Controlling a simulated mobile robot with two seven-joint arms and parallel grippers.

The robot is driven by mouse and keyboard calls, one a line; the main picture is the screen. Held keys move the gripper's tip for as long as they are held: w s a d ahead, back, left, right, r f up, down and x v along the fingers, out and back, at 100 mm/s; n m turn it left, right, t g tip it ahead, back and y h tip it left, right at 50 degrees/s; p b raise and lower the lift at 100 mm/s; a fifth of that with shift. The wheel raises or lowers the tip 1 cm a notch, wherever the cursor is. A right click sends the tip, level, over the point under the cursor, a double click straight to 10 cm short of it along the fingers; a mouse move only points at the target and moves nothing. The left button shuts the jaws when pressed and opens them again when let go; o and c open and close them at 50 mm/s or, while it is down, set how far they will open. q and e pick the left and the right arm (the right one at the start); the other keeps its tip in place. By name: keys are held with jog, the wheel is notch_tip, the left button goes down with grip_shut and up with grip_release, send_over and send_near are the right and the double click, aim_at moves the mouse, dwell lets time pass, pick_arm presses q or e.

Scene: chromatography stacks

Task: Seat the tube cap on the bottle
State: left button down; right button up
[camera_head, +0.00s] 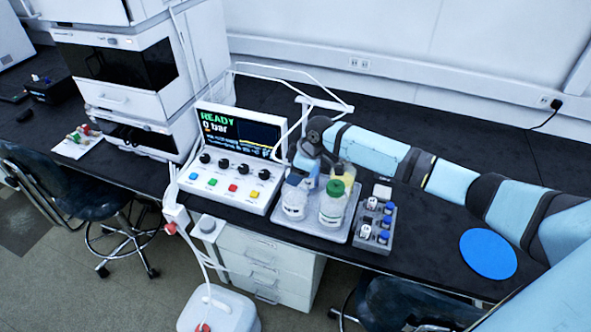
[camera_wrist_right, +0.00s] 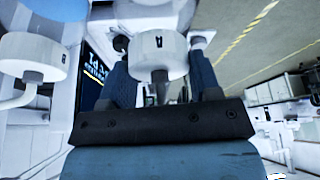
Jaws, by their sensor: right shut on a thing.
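My right gripper (camera_head: 308,168) reaches in from the right and points down over the bottles at the back of the tray. In the right wrist view its two blue fingers are closed on a white round cap with a narrower stem (camera_wrist_right: 158,52), which appears to be the tube cap. In the head view, the gripper hides what it holds. My left gripper is not in view.
The bottles stand in a pale tray (camera_head: 341,235). The control box (camera_head: 236,155) reading "READY 0 bar" is to its left, with white tubing arching above. A grey rack of small vials (camera_head: 375,216) is to the right, then a blue disc (camera_head: 488,254) on the dark bench.

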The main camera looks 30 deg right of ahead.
jog(key=shift+f, duration=0.25)
jog(key=o, duration=1.3)
jog(key=shift+c, duration=0.2)
notch_tip(320, 180, up, 3)
jog(key=p, duration=0.2)
jog(key=shift+f+p, duration=0.2)
jog(key=shift+p, duration=0.1)
jog(key=shift+r+p, duration=0.85)
jog(key=shift+r, duration=0.05)
jog(key=shift+r+p, duration=1.3)
jog(key=shift+r, duration=0.05)
